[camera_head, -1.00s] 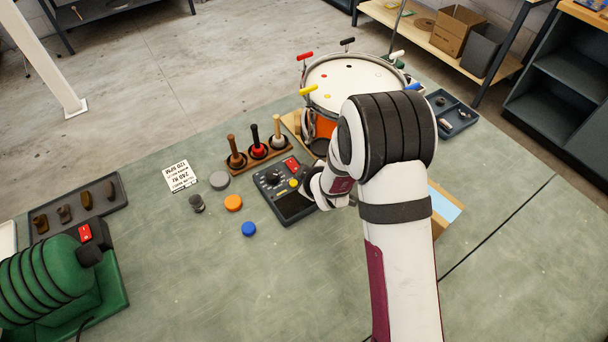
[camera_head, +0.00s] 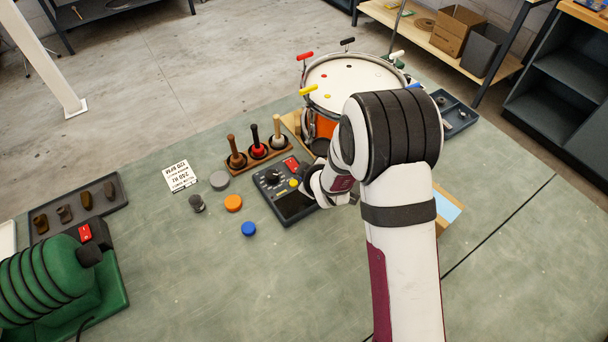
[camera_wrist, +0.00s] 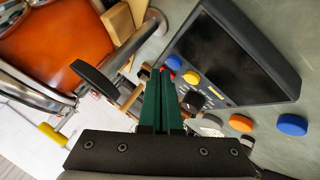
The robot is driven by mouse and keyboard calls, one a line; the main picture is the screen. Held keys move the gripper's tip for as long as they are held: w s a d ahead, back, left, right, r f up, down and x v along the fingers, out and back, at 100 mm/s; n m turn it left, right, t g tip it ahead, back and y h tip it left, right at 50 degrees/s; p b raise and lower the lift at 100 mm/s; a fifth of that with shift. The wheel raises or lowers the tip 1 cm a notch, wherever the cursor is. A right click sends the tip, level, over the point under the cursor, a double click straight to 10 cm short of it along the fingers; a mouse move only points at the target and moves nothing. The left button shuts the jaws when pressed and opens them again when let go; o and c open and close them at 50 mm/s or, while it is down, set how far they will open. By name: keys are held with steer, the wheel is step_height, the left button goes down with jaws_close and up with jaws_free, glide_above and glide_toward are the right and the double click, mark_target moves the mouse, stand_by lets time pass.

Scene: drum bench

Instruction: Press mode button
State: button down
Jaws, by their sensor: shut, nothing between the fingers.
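A dark control box (camera_head: 277,202) lies on the bench, partly hidden behind my wrist in the head view. It carries a black knob (camera_head: 272,176), a red button (camera_head: 291,164), a yellow button (camera_head: 293,183) and a dark screen. In the wrist view, the box (camera_wrist: 265,45) shows its screen, the yellow button (camera_wrist: 191,77), the red button (camera_wrist: 174,62) and the knob (camera_wrist: 193,100). I cannot read which button is the mode button. My gripper (camera_wrist: 160,72) is shut and empty, its green fingertips just beside the red button in that picture; I cannot tell whether they touch.
An orange drum (camera_head: 350,82) with coloured tension handles stands behind the box. A rack of mallets (camera_head: 258,154) is behind-left of it. Orange (camera_head: 233,202), blue (camera_head: 249,229) and grey (camera_head: 219,180) discs lie to the left.

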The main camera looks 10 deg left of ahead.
step_height(320, 180, up, 6)
stand_by(0.4)
steer(key=c, duration=1.5)
jaws_free()
steer(key=shift+c, duration=0.2)
steer(key=o, duration=0.7)
steer(key=s+a+r+m, duration=0.1)
steer(key=m, duration=0.1)
steer(key=s+a+r+m+g+h, duration=0.1)
steer(key=a+r+m, duration=0.1)
steer(key=s+a+r+m+g, duration=0.1)
steer(key=a+r+m, duration=0.1)
steer(key=shift+r, duration=0.1)
steer(key=o, duration=0.7)
steer(key=s+r+m+h, duration=0.1)
steer(key=r+m, duration=0.1)
steer(key=s+r+m+h, duration=0.1)
steer(key=s+r+m, duration=0.1)
steer(key=r+m, duration=0.1)
steer(key=s+r+m+h, duration=0.1)
steer(key=r+m, duration=0.2)
steer(key=shift+s+a+g, duration=0.15)
steer(key=shift+g, duration=0.25)
steer(key=shift+o, duration=0.7)
steer(key=shift+s+m, duration=0.1)
steer(key=shift+m, duration=0.4)
steer(key=x, duration=0.9)
steer(key=shift+d+f, duration=0.25)
steer(key=shift+d, duration=0.1)
steer(key=shift+r, duration=0.1)
